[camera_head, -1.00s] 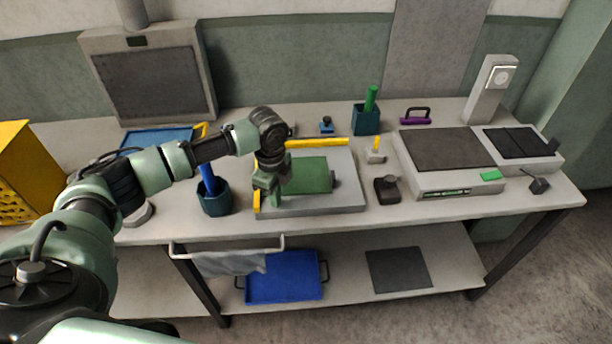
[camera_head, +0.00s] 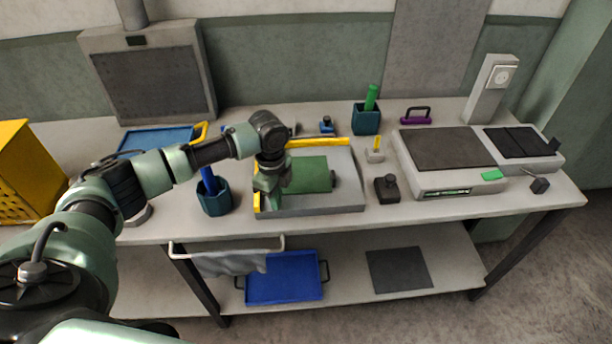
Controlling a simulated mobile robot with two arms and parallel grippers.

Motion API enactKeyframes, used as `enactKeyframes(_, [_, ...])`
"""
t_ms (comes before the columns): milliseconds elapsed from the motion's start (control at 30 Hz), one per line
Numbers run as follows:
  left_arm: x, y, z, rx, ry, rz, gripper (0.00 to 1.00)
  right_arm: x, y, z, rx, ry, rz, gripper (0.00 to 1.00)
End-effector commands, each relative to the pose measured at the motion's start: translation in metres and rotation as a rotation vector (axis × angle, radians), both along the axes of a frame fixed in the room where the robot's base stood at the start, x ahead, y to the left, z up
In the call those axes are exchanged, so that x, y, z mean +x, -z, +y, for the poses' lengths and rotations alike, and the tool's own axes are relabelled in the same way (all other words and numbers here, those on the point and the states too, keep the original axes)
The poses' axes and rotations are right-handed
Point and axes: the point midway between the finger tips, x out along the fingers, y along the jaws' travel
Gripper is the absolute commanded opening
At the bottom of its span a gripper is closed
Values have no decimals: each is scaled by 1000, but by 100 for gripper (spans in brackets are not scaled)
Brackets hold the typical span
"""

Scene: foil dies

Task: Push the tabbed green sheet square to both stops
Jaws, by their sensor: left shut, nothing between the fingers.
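The green sheet (camera_head: 311,175) lies flat on the grey board (camera_head: 345,202), with a small dark tab (camera_head: 334,178) at its right edge. One yellow stop (camera_head: 318,143) runs along the board's back edge. The other yellow stop (camera_head: 257,202) is at the board's left edge, mostly hidden behind my arm. My left gripper (camera_head: 270,194) is shut and empty, pointing down over the board's left part beside the sheet's left end. It hides that end, so I cannot tell whether it touches the sheet. My right gripper is not in view.
A dark teal cup (camera_head: 215,198) with a blue-handled tool stands left of the board. A black-knobbed weight (camera_head: 387,188) and a small grey block (camera_head: 375,156) are to the right. A large grey machine (camera_head: 450,180) stands further right. A blue tray (camera_head: 285,277) is on the lower shelf.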

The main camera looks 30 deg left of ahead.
Motion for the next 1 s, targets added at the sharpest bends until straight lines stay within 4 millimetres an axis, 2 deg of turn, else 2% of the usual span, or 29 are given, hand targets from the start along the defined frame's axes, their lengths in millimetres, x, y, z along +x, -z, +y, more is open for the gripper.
enactKeyframes(1000, [0, -1, 0, 0, -1, 1, 0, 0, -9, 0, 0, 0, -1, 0])
